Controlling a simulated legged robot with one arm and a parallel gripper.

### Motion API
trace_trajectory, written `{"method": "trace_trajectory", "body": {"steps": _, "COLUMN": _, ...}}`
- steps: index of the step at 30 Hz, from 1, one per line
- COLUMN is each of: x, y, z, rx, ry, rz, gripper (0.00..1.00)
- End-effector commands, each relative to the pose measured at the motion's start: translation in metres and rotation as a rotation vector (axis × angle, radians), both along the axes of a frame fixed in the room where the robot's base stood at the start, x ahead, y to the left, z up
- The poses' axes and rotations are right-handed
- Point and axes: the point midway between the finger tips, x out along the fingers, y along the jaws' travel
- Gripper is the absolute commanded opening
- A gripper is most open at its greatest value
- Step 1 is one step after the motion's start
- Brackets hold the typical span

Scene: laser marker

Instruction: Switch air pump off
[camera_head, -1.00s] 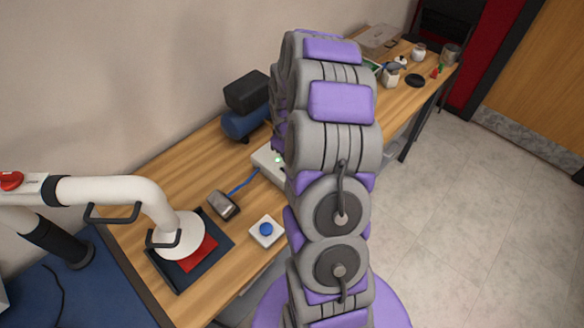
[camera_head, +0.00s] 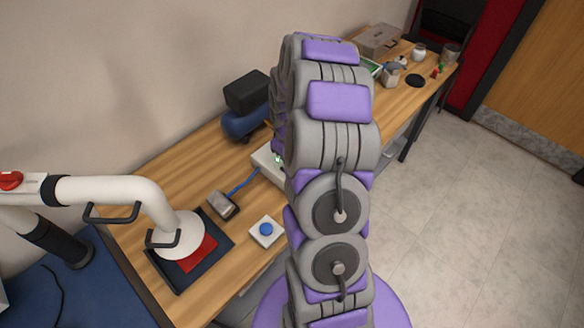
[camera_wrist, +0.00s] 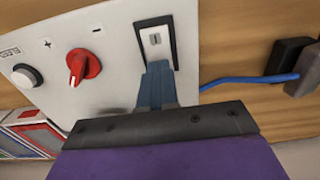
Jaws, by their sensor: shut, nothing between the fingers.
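In the head view the pale box (camera_head: 264,157) stands on the bench, partly hidden by my arm. A blue tank with a black top, seemingly the air pump (camera_head: 244,108), stands behind it against the wall. My gripper is hidden there.
A blue cable (camera_head: 243,184) runs from the box to a small grey-black device (camera_head: 223,205). A blue button on a white base (camera_head: 266,231) sits nearby. A white suction arm (camera_head: 145,200) hangs over a dark tray (camera_head: 182,270) at left. Jars and boxes fill the far bench end.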

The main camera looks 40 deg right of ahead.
Motion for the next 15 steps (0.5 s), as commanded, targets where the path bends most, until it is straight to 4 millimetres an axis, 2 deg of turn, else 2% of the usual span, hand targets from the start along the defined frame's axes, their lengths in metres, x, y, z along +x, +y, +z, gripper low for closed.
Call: {"method": "trace_trajectory", "body": {"steps": 15, "x": 0.0, "y": -0.0001, "z": -0.0032, "rx": 0.0, "ry": 0.0, "rz": 0.0, "gripper": 0.0}}
